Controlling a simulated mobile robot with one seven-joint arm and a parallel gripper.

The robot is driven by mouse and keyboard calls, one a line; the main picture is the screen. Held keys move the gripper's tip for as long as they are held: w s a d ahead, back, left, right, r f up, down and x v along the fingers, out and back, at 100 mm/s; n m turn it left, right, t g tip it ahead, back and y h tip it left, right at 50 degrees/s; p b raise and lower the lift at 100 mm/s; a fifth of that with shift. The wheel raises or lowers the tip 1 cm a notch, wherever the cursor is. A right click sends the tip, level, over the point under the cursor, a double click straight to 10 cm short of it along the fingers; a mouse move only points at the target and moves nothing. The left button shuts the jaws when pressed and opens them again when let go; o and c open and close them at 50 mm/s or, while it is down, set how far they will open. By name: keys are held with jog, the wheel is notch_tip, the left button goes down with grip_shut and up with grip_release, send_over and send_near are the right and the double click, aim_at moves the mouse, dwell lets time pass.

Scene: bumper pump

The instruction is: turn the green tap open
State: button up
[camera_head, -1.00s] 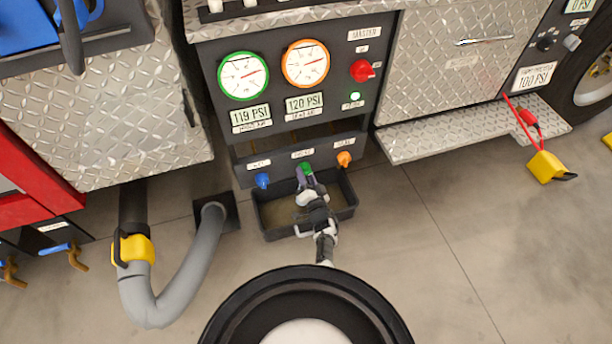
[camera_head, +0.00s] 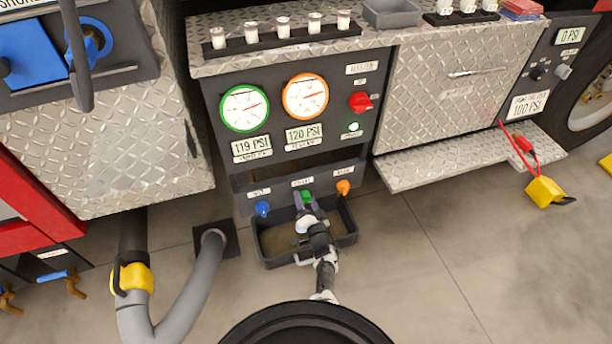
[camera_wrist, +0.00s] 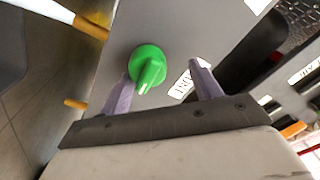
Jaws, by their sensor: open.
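The green tap (camera_head: 306,196) is a small round knob with a raised grip on the dark panel's lower strip, between a blue and an orange tap. In the wrist view the green tap (camera_wrist: 148,67) shows close up, near the left finger. My gripper (camera_wrist: 160,82) is open, with its two purple-grey fingers spread. The tap lies between the fingers' lines, nearer the left one; whether a finger touches it I cannot tell. In the head view my gripper (camera_head: 306,208) reaches up to the tap from below and partly covers it.
The blue tap (camera_head: 262,208) and orange tap (camera_head: 343,187) flank the green one closely. A dark tray (camera_head: 345,240) stands under the taps, below my arm. A grey hose (camera_head: 195,285) lies to the left. Two gauges (camera_head: 244,108) sit above.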

notch_tip(320, 180, up, 18)
jog(key=p, duration=0.9)
jog(key=shift+r, duration=0.15)
